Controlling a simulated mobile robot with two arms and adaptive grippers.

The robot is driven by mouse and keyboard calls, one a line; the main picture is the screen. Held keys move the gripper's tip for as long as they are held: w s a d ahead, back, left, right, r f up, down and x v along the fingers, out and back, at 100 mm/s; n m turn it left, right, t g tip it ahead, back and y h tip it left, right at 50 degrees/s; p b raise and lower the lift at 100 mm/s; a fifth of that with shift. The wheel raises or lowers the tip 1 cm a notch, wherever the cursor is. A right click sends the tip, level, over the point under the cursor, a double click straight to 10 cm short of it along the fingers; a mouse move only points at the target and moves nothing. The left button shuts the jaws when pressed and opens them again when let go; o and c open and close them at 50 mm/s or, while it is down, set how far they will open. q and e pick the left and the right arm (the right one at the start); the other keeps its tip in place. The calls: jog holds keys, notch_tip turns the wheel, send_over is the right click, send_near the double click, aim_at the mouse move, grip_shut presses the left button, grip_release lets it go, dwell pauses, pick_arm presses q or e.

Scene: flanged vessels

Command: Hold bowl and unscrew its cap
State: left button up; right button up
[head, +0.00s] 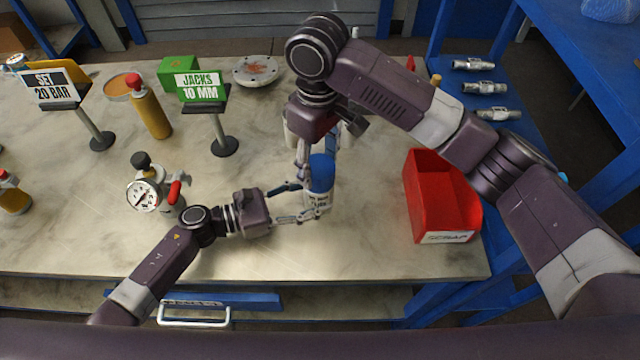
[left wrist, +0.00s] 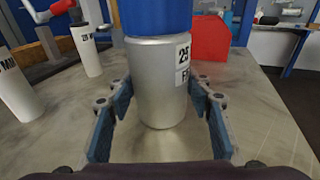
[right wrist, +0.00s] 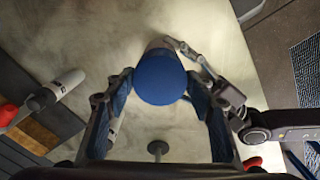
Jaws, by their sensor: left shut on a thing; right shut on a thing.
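The bowl (head: 317,203) is a silver cylinder with a printed label, standing upright on the bench under a blue cap (head: 321,172). My left gripper (head: 309,201) comes in low from the left and is shut on the silver body; the left wrist view shows the body (left wrist: 160,90) between its fingers, with the cap (left wrist: 155,15) above. My right gripper (head: 318,163) points down from above and is shut on the cap. In the right wrist view the round cap top (right wrist: 160,78) sits between the fingertips. My right arm partly hides white cups behind.
A red scrap bin (head: 440,205) stands to the right. A pressure gauge (head: 145,195) with a red handle stands left, beyond my left arm. Two sign stands (head: 222,130) (head: 92,125), a yellow bottle (head: 150,112) and a flange (head: 255,70) stand farther back. The bench front middle is clear.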

pick_arm(q)
jog(key=shift+f, duration=0.1)
pick_arm(e)
jog(key=o, duration=1.2)
jog(key=m, duration=1.7)
